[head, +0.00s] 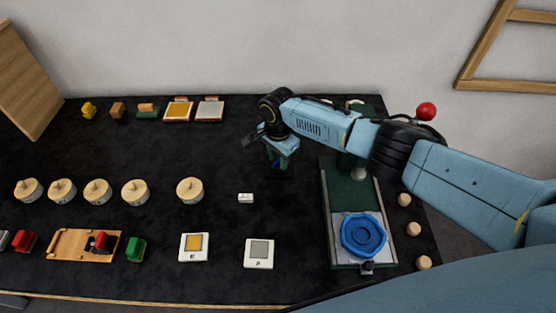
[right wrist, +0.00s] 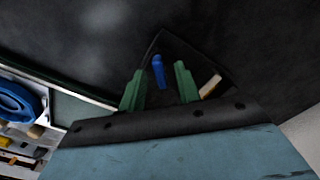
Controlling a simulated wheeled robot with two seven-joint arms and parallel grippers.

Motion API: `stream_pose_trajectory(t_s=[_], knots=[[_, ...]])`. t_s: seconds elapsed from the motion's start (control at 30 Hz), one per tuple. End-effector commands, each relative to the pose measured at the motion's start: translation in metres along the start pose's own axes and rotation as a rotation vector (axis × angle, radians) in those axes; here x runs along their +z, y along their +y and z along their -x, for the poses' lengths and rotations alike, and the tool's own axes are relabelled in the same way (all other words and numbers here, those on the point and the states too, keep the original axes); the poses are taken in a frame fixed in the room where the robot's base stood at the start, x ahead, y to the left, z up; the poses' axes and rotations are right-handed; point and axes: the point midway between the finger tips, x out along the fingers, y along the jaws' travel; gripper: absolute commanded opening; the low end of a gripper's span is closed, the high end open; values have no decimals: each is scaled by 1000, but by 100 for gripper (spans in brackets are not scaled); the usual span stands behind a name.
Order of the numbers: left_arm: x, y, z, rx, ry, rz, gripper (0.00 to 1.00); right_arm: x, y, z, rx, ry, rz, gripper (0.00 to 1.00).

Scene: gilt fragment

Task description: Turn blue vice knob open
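The blue vice knob (head: 363,235) is a ring-like, many-sided knob on the near end of the green and grey vice (head: 345,190), at the right of the table. A blue ring-shaped part also shows at the left edge of the right wrist view (right wrist: 14,103). My right gripper (head: 275,160) is over the table, left of and beyond the knob, well apart from it. In the right wrist view its green fingers (right wrist: 159,88) are spread, with a small blue piece showing between them and gaps on both sides. My left gripper is not in view.
Several round wooden knobs (head: 96,191) stand in a row at the left. A wooden tray (head: 84,244) and two white-framed tiles (head: 259,253) lie near the front edge. Small wooden pegs (head: 404,200) stand right of the vice. A red ball (head: 426,111) is beyond my arm.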

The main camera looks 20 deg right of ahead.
Motion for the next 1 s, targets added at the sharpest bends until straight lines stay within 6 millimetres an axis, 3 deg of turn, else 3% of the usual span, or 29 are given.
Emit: stream_pose_trajectory(t_s=[0.23, 0.5, 1.0], knots=[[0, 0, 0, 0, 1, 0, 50, 0, 0, 0, 0, 0, 0, 31], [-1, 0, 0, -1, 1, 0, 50, 0, 0, 0, 0, 0, 0, 0], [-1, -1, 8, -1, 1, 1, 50, 1, 1, 0, 3, -3, 99, 0]])
